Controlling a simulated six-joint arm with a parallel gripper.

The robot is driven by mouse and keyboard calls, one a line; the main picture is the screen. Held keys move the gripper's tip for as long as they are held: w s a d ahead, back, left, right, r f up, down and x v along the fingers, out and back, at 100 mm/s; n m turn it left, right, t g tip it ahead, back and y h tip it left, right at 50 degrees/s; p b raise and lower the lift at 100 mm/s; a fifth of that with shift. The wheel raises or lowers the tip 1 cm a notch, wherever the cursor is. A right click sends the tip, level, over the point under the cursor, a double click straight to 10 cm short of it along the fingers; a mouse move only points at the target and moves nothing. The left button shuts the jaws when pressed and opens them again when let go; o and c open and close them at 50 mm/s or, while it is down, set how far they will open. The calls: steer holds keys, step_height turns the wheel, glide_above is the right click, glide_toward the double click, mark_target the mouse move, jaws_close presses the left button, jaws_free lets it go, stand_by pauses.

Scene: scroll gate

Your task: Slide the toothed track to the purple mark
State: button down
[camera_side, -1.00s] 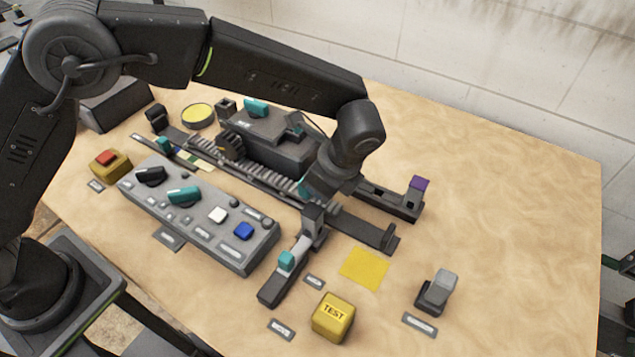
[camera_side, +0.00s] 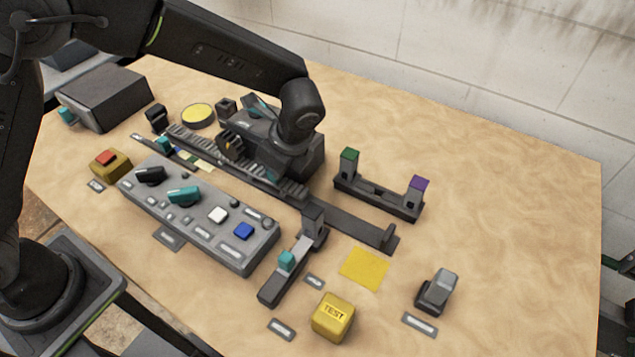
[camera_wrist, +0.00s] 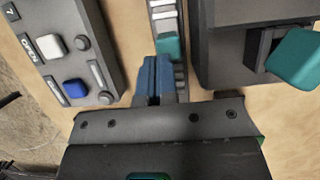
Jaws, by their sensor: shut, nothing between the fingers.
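The toothed track (camera_side: 203,143) is a dark grey strip with raised teeth, lying along a rail between the control panel and a dark machine block. The purple mark (camera_side: 419,183) caps the right post of a two-post bracket, beyond the rail's right part. My gripper (camera_wrist: 152,62) is shut and empty, with blue fingers. In the wrist view, its tips are close beside a teal block (camera_wrist: 170,45) at the near end of the toothed strip (camera_wrist: 164,14); I cannot tell whether they touch.
The control panel (camera_side: 205,235) with knobs and buttons stands in front of the rail. The machine block (camera_side: 312,160) stands behind it. A green-capped post (camera_side: 349,160), a yellow TEST button (camera_side: 333,317) and a grey switch (camera_side: 437,292) are nearby. The table's right side is clear.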

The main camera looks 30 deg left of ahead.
mark_target(294, 186)
steer(key=shift+s+f, duration=0.15)
steer(key=shift+f, duration=0.05)
